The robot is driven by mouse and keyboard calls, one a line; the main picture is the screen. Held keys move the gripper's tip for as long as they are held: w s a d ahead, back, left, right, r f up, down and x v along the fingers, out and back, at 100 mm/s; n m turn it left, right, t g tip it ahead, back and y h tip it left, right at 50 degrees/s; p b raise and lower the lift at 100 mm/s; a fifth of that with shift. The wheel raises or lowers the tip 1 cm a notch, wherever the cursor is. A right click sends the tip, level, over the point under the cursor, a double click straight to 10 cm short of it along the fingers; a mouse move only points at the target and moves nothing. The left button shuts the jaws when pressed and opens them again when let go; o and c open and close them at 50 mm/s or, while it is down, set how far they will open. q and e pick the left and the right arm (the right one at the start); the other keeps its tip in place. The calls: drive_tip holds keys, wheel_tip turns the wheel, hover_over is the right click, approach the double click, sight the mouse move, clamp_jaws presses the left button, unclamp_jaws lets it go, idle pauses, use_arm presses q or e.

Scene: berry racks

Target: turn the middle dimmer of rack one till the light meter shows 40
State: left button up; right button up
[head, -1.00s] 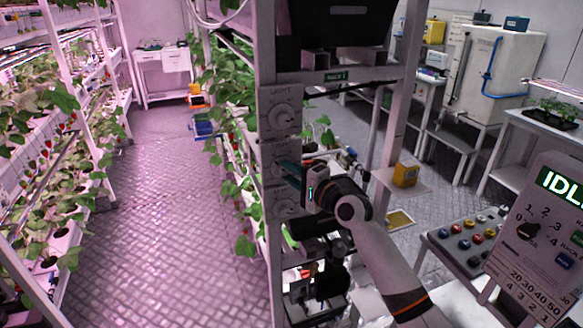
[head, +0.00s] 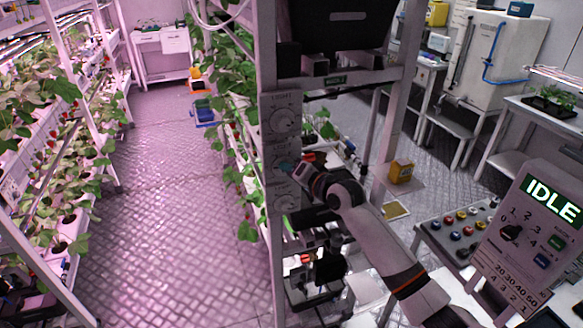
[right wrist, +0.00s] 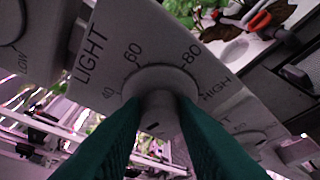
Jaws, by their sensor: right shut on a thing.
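The rack post carries three white dimmer plates: the upper dimmer (head: 282,122), the middle dimmer (head: 277,155) and the lower dimmer (head: 286,197). My right gripper (head: 288,168) is at the middle dimmer, coming from the right. In the right wrist view its green fingers (right wrist: 160,125) are shut on the dimmer's round grey knob (right wrist: 158,104). The plate (right wrist: 150,40) reads LIGHT, with 60, 80 and HIGH around the knob. The fingers hide part of the knob, and I cannot read its setting. I cannot make out a light meter reading. My left gripper is not in view.
A control box (head: 530,235) showing IDLE stands at the right beside a panel of coloured buttons (head: 462,232). Strawberry plants (head: 225,90) grow close left of the post. The aisle floor (head: 175,210) is clear.

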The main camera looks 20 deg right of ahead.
idle(0.4)
drive_tip(key=o, duration=1)
drive_tip(key=b+v, duration=0.3)
drive_tip(key=v, duration=0.9)
drive_tip(key=shift+w+f+b, duration=0.1)
drive_tip(key=shift+f+b, duration=0.05)
drive_tip(key=shift+b, duration=0.15)
